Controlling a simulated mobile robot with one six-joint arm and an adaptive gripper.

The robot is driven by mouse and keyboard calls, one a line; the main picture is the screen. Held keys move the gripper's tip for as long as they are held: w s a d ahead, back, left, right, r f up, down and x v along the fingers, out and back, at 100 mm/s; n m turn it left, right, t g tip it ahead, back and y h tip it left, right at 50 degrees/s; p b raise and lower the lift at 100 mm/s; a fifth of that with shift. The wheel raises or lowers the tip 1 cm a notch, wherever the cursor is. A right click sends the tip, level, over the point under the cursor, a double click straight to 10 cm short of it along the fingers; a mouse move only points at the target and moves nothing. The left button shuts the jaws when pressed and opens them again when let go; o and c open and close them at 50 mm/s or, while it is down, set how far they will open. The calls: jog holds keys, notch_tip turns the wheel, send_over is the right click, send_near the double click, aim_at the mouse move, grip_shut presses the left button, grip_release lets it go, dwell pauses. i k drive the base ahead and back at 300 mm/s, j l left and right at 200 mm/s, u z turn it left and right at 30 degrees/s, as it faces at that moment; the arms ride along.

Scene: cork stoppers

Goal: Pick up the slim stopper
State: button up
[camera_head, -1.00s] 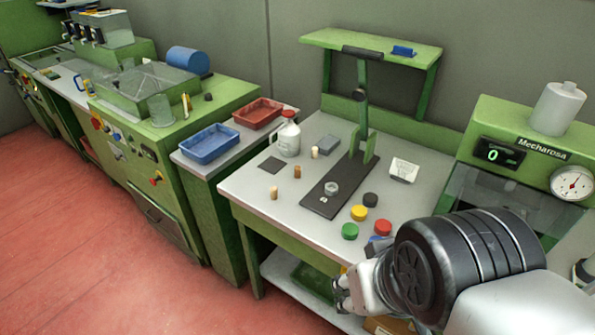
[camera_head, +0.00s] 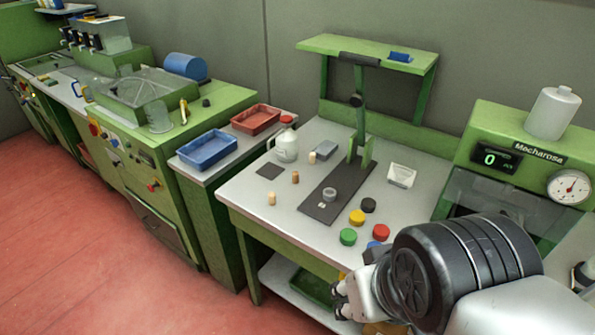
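Three small upright stoppers stand on the left part of the grey worktable. A pale tan one (camera_head: 271,198) is nearest the front edge, a browner one (camera_head: 295,177) is behind it, and a pale one (camera_head: 312,157) is farthest back, near the white bottle. They are too small for me to tell surely which is the slim one. My gripper (camera_head: 345,300) is at the lower middle, by the table's front edge, to the right of and apart from all three stoppers. Its fingers are dark and partly hidden by the wrist, so its opening is unclear.
A black-based stand (camera_head: 318,212) with a green post rises mid-table. Green (camera_head: 348,236), yellow (camera_head: 357,217), black (camera_head: 368,205), red (camera_head: 381,232) and blue caps lie right of it. A white bottle (camera_head: 286,147) stands behind the stoppers. The table's front-left corner is clear.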

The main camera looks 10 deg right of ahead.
aim_at(273, 202)
jog(key=i+j+u, duration=0.15)
jog(key=i+j, duration=1.05)
jog(key=i, duration=0.05)
